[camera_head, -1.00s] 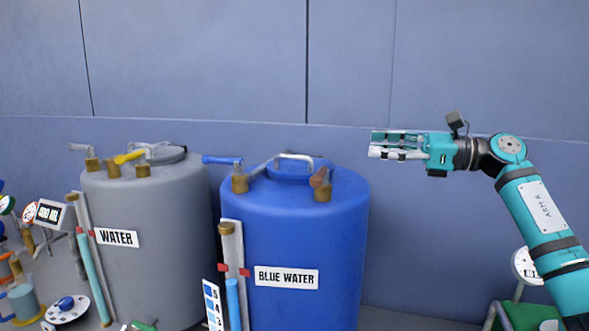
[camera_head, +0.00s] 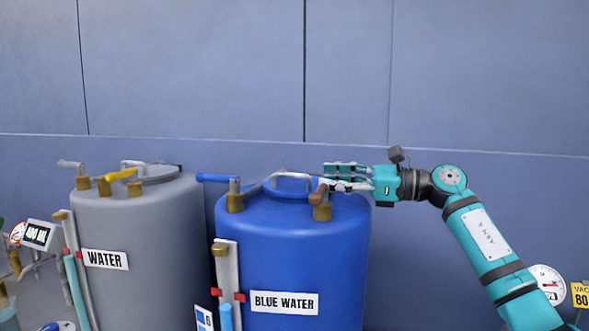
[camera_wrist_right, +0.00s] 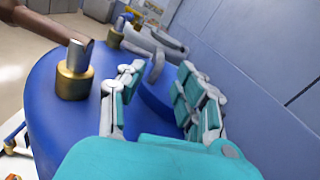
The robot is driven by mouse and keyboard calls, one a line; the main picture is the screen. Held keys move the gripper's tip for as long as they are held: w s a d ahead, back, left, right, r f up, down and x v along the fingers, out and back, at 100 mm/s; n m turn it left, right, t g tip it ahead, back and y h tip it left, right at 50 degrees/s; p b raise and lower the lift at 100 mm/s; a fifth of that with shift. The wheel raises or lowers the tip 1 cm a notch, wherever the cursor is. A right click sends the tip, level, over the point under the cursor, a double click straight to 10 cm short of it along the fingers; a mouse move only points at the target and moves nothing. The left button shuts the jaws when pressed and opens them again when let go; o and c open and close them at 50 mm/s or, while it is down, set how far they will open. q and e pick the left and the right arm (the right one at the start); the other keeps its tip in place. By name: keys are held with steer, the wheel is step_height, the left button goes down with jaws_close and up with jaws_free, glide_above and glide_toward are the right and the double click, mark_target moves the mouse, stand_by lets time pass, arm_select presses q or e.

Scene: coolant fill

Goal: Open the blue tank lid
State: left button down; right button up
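The blue tank (camera_head: 290,250), labelled BLUE WATER, stands in the middle of the head view. Its round blue lid (camera_head: 292,186) is on top, with a pale grey handle (camera_head: 292,175) arching over it. My right gripper (camera_head: 326,177) is at the right edge of the tank top, pointing left toward the handle. In the right wrist view its fingers (camera_wrist_right: 158,85) are spread apart, with the grey handle (camera_wrist_right: 155,50) just ahead of and partly between them. I cannot tell whether they touch. The lid appears closed. My left gripper is not in view.
Brass fittings stand near the lid: one with a blue lever (camera_head: 218,178) at left, one with a brown lever (camera_head: 321,202) close below my right gripper. A grey WATER tank (camera_head: 150,230) stands to the left. The wall (camera_head: 450,80) is close behind.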

mark_target(298, 175)
steer(key=p+x, duration=0.2)
steer(key=x, duration=0.5)
steer(key=shift+w+a+r, duration=0.1)
steer(key=shift+a, duration=0.15)
steer(key=shift+w+a+p, duration=0.25)
steer(key=shift+a+p, duration=0.05)
steer(key=shift+a, duration=0.1)
jaws_close()
